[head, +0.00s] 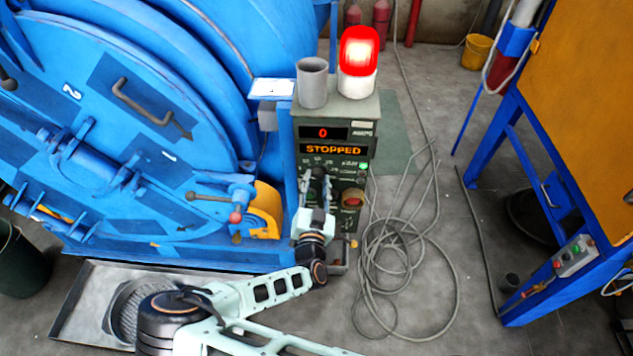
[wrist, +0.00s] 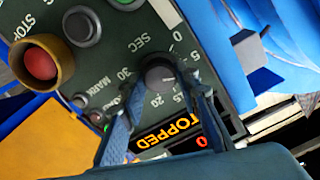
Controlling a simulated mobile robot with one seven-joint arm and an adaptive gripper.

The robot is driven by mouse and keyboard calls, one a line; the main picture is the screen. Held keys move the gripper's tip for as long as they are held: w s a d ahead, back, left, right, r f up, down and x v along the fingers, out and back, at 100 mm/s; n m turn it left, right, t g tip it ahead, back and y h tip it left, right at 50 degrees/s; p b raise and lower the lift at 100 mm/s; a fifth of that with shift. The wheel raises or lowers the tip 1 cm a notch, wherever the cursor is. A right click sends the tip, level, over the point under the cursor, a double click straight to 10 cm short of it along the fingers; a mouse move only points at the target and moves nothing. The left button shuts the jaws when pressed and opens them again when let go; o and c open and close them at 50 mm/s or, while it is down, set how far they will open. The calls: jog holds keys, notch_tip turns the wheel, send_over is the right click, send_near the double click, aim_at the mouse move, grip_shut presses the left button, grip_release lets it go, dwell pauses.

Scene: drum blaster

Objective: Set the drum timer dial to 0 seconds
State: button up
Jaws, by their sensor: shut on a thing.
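The drum timer dial (wrist: 158,80) is a small dark round knob on the dark green panel, ringed by white numbers and the letters SEC. My gripper (wrist: 157,70) reaches over it, with one finger on each side, and is shut on the knob. A pale mark shows on the knob, but which number it points to is hard to tell. In the head view my gripper (head: 316,182) is at the front of the control box (head: 337,130) and hides the dial. The red display (head: 323,133) reads 0, and the orange sign (head: 333,150) reads STOPPED.
A lit red beacon (head: 358,60) and a grey cup (head: 312,83) stand on the box. A red button (wrist: 41,64) in a yellow collar is near the dial. The blue drum machine (head: 130,120) is to the left. Coiled cable (head: 410,270) lies on the floor to the right.

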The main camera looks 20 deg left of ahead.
aim_at(317, 146)
jog(key=n, duration=0.5)
jog(key=shift+r+n+b, duration=0.15)
jog(key=shift+n+b, duration=0.15)
jog(key=shift+n, duration=0.1)
jog(key=n+b, duration=0.1)
jog(key=n, duration=0.3)
jog(key=shift+n, duration=0.4)
jog(key=shift+r, duration=0.1)
jog(key=o, duration=1.2)
jog(key=shift+c, duration=0.2)
notch_tip(317, 146, up, 10)
jog(key=shift+f, duration=0.15)
